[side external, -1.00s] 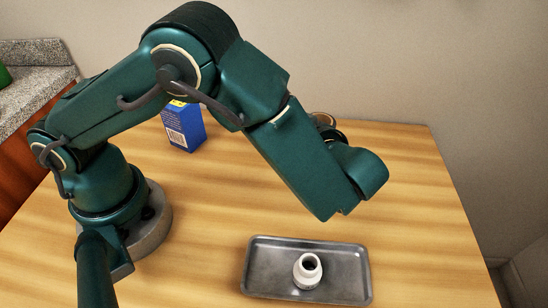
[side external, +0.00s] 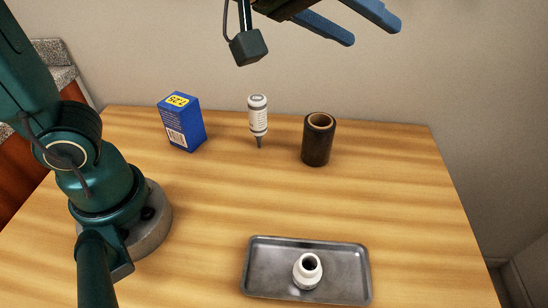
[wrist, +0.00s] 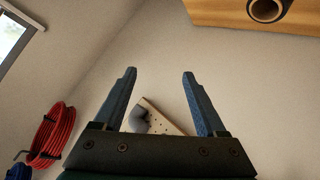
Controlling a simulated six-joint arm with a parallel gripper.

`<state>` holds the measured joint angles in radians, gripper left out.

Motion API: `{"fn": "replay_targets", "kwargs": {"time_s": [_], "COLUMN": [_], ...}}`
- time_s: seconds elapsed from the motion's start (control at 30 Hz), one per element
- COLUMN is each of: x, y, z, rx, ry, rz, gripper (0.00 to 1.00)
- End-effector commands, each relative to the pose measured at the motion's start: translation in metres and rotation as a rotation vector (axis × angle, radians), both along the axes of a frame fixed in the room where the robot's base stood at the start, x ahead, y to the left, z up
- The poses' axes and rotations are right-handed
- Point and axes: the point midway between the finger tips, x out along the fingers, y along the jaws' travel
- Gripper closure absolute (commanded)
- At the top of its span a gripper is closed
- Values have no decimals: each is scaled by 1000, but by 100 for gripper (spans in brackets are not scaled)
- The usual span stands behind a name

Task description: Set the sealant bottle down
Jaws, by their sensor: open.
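A white bottle with a dark, narrow nozzle, seemingly the sealant bottle (side external: 258,115), is at the back of the table in the side view. It is upside down, nozzle pointing down; I cannot tell whether the tip touches the wood. My gripper (side external: 372,34) is high above the table, to the right of the bottle and apart from it. Its blue fingers are spread and empty, as the wrist view (wrist: 159,74) also shows. The bottle does not show in the wrist view. A small white open-mouthed container (side external: 308,270) stands in the metal tray (side external: 262,283).
A blue box (side external: 182,122) stands left of the bottle. A dark roll with a tan core (side external: 318,140) stands to its right, and shows in the wrist view (wrist: 267,8). The middle of the table is clear. A red hose coil (wrist: 50,135) hangs at the wrist view's left.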

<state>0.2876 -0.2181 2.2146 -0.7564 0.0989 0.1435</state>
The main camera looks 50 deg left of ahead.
Motion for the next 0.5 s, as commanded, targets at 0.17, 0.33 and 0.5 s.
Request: {"fn": "replay_targets", "kwargs": {"time_s": [0.17, 0.33, 0.5], "x": [-85, -145, -172], "y": [35, 80, 102], "z": [-46, -91, -109], "rx": [257, 460, 546], "ry": [172, 363, 458], "rz": [-138, -138, -116], "gripper": [26, 26, 26]}}
